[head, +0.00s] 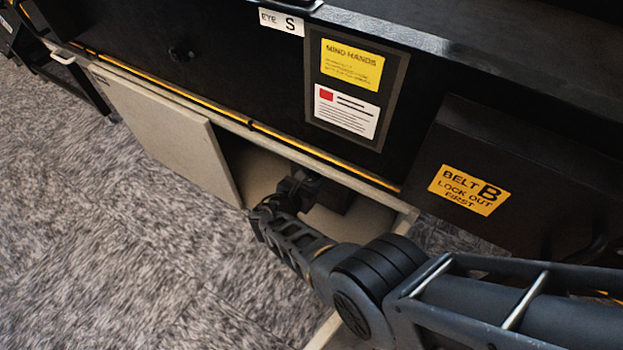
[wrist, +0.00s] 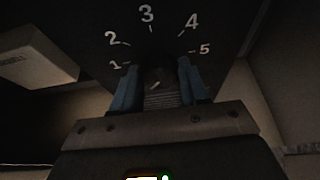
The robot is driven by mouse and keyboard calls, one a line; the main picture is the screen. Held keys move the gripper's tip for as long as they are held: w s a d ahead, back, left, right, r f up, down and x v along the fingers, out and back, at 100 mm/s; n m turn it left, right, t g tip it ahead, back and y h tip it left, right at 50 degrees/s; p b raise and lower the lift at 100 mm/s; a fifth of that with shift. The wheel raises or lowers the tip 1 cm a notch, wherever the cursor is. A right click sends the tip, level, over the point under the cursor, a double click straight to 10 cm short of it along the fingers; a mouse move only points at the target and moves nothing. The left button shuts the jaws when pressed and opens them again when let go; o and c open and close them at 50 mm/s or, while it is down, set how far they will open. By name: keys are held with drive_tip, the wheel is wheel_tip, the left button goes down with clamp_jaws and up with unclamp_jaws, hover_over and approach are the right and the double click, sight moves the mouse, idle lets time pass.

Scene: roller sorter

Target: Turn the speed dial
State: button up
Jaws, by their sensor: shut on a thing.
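The speed dial's dark knob (wrist: 155,77) sits on a black panel marked 1 to 5 in an arc, seen in the wrist view. My gripper (wrist: 155,88) has its two blue fingers closed on either side of the knob. A short pale mark shows low on the knob, but the picture is too dark to tell which number it points to. In the head view my gripper (head: 292,192) reaches into an open compartment under the sorter, against a dark box (head: 336,196). The dial's face is hidden there.
A pale sliding panel (head: 165,130) covers the compartment's left part. Its beige frame edge (head: 403,220) stands close to my arm at the right. A black housing labelled "Belt B lock out first" (head: 520,170) hangs at the right. Grey carpet (head: 120,240) lies clear at the left.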

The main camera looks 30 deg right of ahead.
drive_tip(key=c, duration=0.4)
drive_tip(key=shift+b, duration=0.3)
drive_tip(key=n+g+b, duration=0.1)
drive_tip(key=n+g+h+b, duration=0.1)
drive_tip(key=n+b, duration=0.1)
drive_tip(key=shift+w+a+f+h, duration=0.1)
drive_tip(key=shift+w+f+h, duration=0.1)
drive_tip(key=shift+h, duration=0.1)
drive_tip(key=shift+n+g+h+b, duration=0.5)
drive_tip(key=shift+n+h+b, duration=0.1)
drive_tip(key=shift+n+b, duration=0.95)
drive_tip(key=shift+r, duration=0.1)
drive_tip(key=o, duration=1.1)
drive_tip(key=shift+c, duration=0.2)
